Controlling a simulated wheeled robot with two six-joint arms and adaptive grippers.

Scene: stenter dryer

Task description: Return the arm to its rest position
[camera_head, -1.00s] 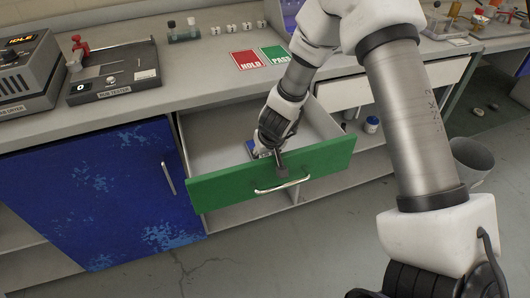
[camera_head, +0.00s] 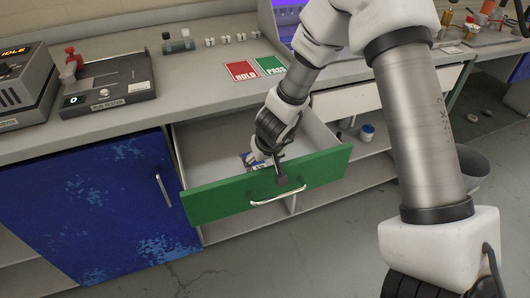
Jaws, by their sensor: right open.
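My right gripper (camera_head: 268,168) is above the open drawer (camera_head: 212,148), just behind its green front (camera_head: 225,197). It points down, with one dark fingertip near the inner side of the front panel. The jaws are open. A small blue and white item (camera_head: 256,162) lies in the drawer beside the fingers, partly hidden by them; I cannot tell whether they touch it. My right arm (camera_head: 418,120) comes in from the upper right. My left gripper is not in view.
The drawer handle (camera_head: 278,196) sticks out in front. A blue cabinet door (camera_head: 90,210) is at left. Red HOLD (camera_head: 241,71) and green PASS (camera_head: 270,66) cards lie on the counter, near a tester (camera_head: 108,85). A grey bin (camera_head: 470,165) stands at right. The floor in front is clear.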

